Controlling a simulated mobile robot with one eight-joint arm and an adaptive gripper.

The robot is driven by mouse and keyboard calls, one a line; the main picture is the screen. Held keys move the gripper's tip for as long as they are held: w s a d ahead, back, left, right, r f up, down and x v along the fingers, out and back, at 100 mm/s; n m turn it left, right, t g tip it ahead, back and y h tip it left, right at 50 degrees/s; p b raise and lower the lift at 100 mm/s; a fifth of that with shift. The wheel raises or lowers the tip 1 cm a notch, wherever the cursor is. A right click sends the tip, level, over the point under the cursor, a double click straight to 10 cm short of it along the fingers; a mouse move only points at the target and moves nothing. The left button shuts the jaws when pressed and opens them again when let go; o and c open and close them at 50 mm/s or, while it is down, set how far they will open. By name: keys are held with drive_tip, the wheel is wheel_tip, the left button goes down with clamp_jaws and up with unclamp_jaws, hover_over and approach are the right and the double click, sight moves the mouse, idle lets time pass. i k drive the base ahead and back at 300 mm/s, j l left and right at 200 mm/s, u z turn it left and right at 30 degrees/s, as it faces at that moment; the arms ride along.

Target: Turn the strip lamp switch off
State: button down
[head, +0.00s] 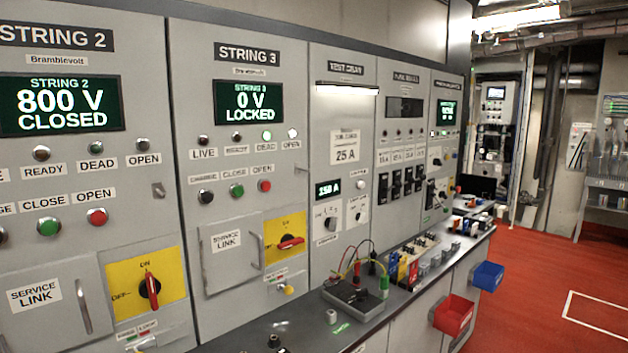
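A strip lamp (347,88) is mounted near the top of the test panel (325,115), to the right of String 3. It glows warm white, so it is lit. A small pale round control (361,184) with a tiny label sits lower on this panel, right of the green "250 A" display (328,189). I cannot tell whether it is the lamp's switch. Two rotary knobs on white plates, a left one (330,222) and a right one (358,210), sit below. Their labels are too small to read. My gripper is not in view.
A dark bench top (290,325) runs along the cabinets, with a grey test box (354,296) and its leads on it. A red bin (454,314) and a blue bin (487,276) stick out from the bench front. The red floor (545,290) at right is clear.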

sight(361, 218)
drive_tip(key=i+l, duration=0.3)
drive_tip(key=i, duration=0.15)
drive_tip(key=i+l+u, duration=0.1)
drive_tip(key=i+l, duration=0.25)
drive_tip(key=i, duration=0.1)
